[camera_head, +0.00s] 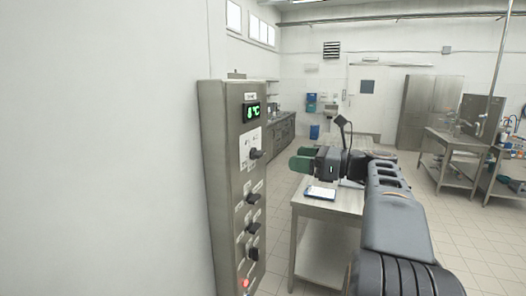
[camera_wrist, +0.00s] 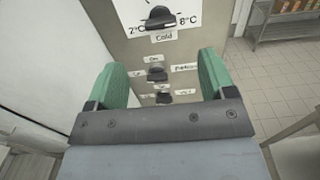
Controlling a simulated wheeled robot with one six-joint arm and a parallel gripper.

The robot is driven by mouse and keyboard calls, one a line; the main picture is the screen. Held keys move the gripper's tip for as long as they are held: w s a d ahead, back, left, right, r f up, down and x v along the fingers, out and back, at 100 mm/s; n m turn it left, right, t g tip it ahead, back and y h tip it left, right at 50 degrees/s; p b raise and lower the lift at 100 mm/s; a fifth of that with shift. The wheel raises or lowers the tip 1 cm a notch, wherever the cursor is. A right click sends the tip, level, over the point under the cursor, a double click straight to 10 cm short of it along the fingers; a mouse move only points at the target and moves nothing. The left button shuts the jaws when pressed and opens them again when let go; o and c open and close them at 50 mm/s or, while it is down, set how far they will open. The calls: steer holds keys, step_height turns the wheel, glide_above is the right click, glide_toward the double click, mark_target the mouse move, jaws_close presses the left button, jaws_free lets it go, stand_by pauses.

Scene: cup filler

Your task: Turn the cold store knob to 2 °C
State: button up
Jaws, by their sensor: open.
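The cold store knob (camera_head: 257,153) is a dark knob on the upper part of a grey metal control panel (camera_head: 217,160). In the wrist view the knob (camera_wrist: 161,18) sits at the top edge on a white dial plate (camera_wrist: 190,10), with "2°C" at left, "8°C" at right and "Cold" below. Which mark it points to is unclear. A green display (camera_head: 252,112) above it appears to read 8 °C. My gripper (camera_head: 295,157) has green fingers, open and empty, to the right of the panel and apart from it. In the wrist view my gripper (camera_wrist: 160,62) spreads below the knob.
Lower on the panel are several dark switches (camera_head: 253,199) and a red light (camera_head: 245,284). A metal table (camera_head: 311,207) with a clipboard (camera_head: 321,192) stands beneath my arm. A white wall (camera_head: 100,150) borders the panel on the left.

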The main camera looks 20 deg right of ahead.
mark_target(262, 153)
steer(key=p+x, duration=0.2)
steer(key=x, duration=0.9)
steer(key=c, duration=0.9)
